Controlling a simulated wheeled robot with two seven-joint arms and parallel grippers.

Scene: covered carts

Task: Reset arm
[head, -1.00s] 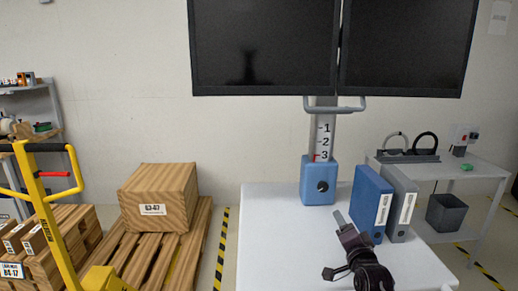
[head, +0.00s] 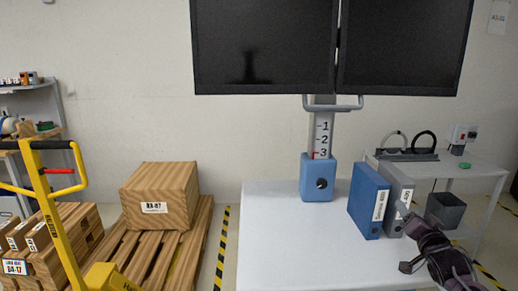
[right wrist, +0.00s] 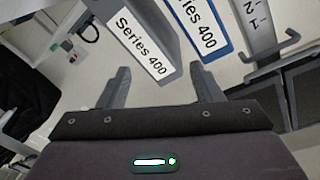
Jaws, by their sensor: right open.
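My right gripper (head: 404,238) is at the right edge of the white cart in the head view, in front of the grey binder (head: 397,198). In the right wrist view its two fingers (right wrist: 165,88) are spread apart with nothing between them. The grey binder (right wrist: 140,40) and the blue binder (right wrist: 197,25) show beyond the fingertips there. The blue binder also stands upright in the head view (head: 367,200). My left gripper is in neither view.
The white cart (head: 280,235) has a blue-based post (head: 318,180) with a handle under two dark screens (head: 265,45). A side table (head: 460,170) and dark bin (head: 446,208) stand at right. A pallet with a box (head: 160,193) and a yellow pallet jack (head: 52,215) are at left.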

